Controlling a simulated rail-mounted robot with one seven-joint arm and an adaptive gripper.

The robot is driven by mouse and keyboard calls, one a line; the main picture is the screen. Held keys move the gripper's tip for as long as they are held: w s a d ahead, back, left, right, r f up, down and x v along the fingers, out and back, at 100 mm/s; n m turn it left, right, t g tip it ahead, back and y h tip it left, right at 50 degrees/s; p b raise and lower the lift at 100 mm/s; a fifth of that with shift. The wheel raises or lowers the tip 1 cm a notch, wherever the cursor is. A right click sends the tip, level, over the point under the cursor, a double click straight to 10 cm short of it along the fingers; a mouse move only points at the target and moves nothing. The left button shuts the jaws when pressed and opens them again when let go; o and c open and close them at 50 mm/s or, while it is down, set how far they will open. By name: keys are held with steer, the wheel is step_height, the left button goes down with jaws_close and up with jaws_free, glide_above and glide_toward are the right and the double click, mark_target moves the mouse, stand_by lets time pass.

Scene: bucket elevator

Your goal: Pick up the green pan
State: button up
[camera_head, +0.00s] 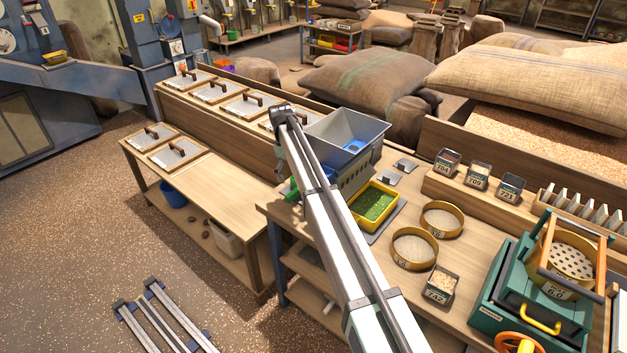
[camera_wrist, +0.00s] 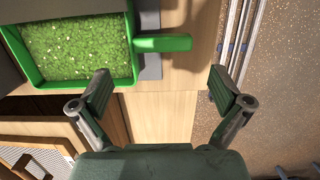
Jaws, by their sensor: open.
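The green pan (camera_wrist: 90,84) is at the upper left of the wrist view, filled with small green grains. Its green handle (camera_wrist: 166,44) sticks out to the right. My gripper (camera_wrist: 165,92) is open and empty, its two fingers spread wide. The handle lies farther up the picture, between the fingers' left and right positions, and I see no contact. In the head view only a bit of green handle (camera_head: 293,196) shows at the left of my arm. My arm hides most of the pan and the gripper there.
A grey hopper (camera_head: 347,135) stands close behind my arm. A yellow tray with green contents (camera_head: 358,214) is right of it. Two round sieves (camera_head: 415,249) and a teal machine (camera_head: 520,305) stand farther right on the bench. The lower bench top (camera_head: 215,190) at left is largely bare.

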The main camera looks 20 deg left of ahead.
mark_target(294, 190)
steer(key=f, duration=0.2)
steer(key=f+p, duration=0.1)
steer(key=shift+s+d+f, duration=0.1)
steer(key=shift+d+f, duration=0.15)
steer(key=shift+f, duration=0.1)
steer(key=shift+s+d+f+p, duration=0.15)
steer(key=shift+f+p, duration=0.55)
steer(key=shift+f, duration=0.65)
steer(key=shift+s+d+f+p, duration=0.1)
steer(key=shift+f+p, duration=0.6)
steer(key=shift+f, duration=0.6)
steer(key=c, duration=1.4)
steer(key=shift+c, duration=0.5)
steer(key=shift+w+r, duration=0.1)
steer(key=shift+r, duration=0.05)
